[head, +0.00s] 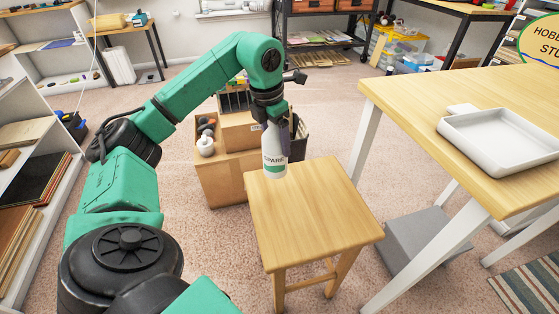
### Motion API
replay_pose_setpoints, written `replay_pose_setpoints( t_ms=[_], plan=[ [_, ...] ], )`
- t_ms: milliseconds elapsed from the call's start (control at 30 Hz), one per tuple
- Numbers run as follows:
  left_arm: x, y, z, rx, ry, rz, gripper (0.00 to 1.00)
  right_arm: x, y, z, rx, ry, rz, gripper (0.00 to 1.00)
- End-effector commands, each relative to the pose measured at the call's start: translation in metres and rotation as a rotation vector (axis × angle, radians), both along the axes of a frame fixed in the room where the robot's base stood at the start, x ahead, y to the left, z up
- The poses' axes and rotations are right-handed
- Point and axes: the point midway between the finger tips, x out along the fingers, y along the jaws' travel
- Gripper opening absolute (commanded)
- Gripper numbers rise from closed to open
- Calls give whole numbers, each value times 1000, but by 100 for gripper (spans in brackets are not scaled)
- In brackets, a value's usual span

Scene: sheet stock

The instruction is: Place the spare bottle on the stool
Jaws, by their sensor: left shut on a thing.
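The spare bottle (274,152) is white with a green band and the lettering "SPARE" on it. It is upright, in the head view's middle, at the back left corner of the stool's seat. My left gripper (275,118) is shut on its top from above. The bottle's base overlaps the seat's edge in the picture; I cannot tell whether it touches the wood. The stool (315,208) is light wood with a square, otherwise bare seat. My right gripper is not in view.
A wooden table (420,105) with a white tray (500,135) stands at the right. A grey box (425,240) is under the table. Shelves (45,150) line the left. Carpet left of the stool is clear.

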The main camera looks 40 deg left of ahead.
Motion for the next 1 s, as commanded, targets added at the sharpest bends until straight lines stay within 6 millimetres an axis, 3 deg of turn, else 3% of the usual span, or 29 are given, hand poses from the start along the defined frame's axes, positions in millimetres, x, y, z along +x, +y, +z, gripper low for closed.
replay_pose_setpoints(
  t_ms=[33,367,700,733,767,1000],
  plan=[
    [-1,0,-16,2,3,0,0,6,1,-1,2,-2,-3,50],
    [0,0,-68,0,0,-1,0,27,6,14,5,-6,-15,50],
    [0,-1,-74,-1,-3,-2,0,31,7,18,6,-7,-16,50],
    [0,0,-73,0,-2,-2,91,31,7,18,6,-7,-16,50],
    [0,0,-73,0,-1,-2,100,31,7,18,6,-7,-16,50],
    [0,0,-72,0,-1,-2,100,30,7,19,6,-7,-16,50]
  ],
)
